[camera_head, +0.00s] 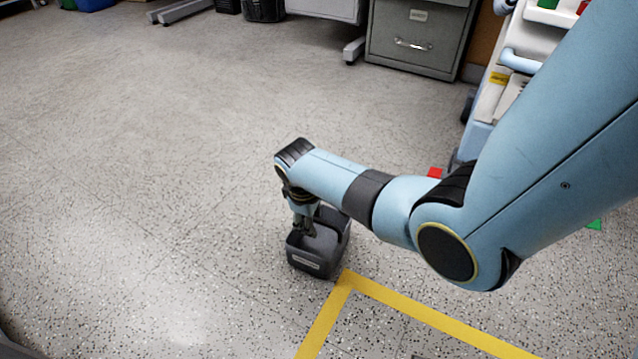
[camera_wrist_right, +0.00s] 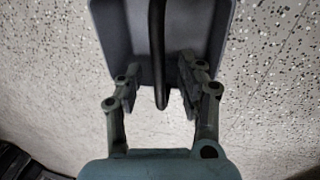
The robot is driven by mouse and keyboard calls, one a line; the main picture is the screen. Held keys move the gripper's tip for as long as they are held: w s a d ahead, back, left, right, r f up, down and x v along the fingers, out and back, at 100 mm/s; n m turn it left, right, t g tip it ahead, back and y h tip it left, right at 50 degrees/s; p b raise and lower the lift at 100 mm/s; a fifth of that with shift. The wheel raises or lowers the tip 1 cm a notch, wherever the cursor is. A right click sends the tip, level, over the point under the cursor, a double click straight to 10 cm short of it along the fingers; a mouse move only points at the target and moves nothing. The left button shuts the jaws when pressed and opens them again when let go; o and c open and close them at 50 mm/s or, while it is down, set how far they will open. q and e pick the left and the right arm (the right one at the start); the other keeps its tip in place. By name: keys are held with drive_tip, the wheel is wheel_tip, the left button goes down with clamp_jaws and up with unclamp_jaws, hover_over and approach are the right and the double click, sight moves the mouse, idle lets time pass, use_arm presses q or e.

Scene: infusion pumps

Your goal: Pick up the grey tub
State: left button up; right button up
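The grey tub (camera_head: 318,262) stands upright on the floor, just above the corner of the yellow tape. It is dark grey with a pale label on its front wall. My right gripper (camera_head: 304,228) points down at the tub's left part, and my wrist hides some of the tub. In the right wrist view the tub (camera_wrist_right: 116,35) shows with a dark bar, like a handle, running between the two fingers of my right gripper (camera_wrist_right: 160,88). The fingers stand apart, with gaps to the bar on both sides. My left gripper is not in view.
Yellow tape (camera_head: 430,318) marks the floor at the bottom. A grey drawer cabinet (camera_head: 412,50) stands at the back, and a pale blue cart (camera_head: 492,105) at the right behind my arm. The floor to the left is clear.

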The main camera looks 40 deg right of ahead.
drive_tip(key=shift+c, duration=0.3)
clamp_jaws()
idle(0.3)
